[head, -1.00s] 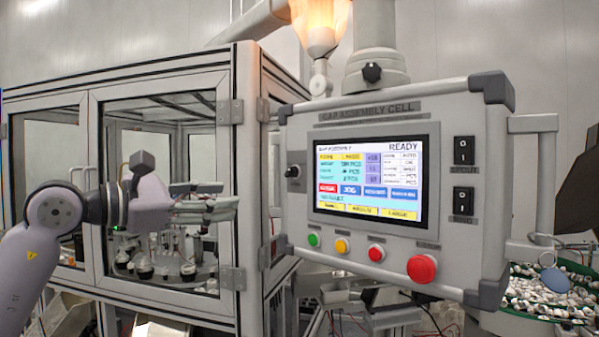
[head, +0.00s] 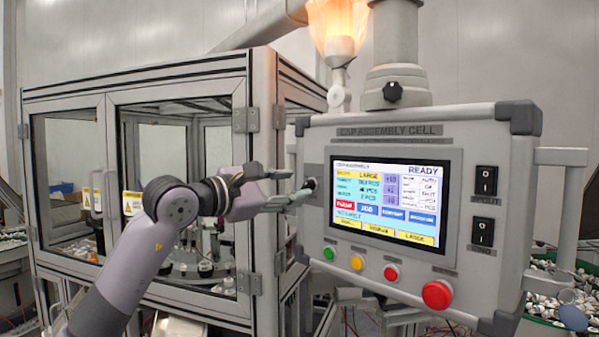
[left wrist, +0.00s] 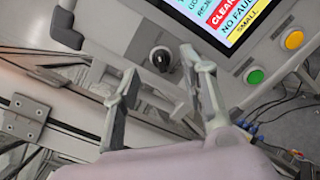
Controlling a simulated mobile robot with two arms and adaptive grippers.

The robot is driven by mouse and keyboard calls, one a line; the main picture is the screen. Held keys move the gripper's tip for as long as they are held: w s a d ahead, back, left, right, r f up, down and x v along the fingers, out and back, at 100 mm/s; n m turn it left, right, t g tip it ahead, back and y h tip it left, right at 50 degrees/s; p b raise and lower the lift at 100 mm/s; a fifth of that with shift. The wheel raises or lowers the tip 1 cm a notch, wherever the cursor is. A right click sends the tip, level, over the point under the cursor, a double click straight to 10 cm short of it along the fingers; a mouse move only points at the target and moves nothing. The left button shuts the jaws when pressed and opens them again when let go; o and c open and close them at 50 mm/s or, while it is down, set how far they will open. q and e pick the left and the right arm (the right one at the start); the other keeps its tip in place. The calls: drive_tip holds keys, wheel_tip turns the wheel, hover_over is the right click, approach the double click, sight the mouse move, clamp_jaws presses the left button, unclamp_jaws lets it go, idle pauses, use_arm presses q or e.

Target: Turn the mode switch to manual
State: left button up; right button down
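The mode switch, a black rotary knob (head: 311,184), is on the left edge of the grey control panel (head: 460,291). It also shows in the left wrist view (left wrist: 161,58), where its pointer position is too small to read surely. My left gripper (head: 297,185) is open, its fingertips close to the knob. In the left wrist view the two fingers (left wrist: 163,68) lie either side of the knob, which appears just beyond the tips; I cannot tell whether they touch it. My right gripper is in neither view.
The panel's lit screen (head: 385,199) reads READY. Green, yellow and red buttons and a larger red button (head: 437,294) sit below it. Two black rocker switches (head: 485,180) are at right. The glazed machine enclosure (head: 262,200) stands behind my left arm.

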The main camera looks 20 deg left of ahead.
sight(305, 185)
use_arm(q)
drive_tip(key=shift+p+x, duration=0.55)
drive_tip(key=shift+x, duration=1.15)
drive_tip(key=shift+s, duration=0.1)
clamp_jaws()
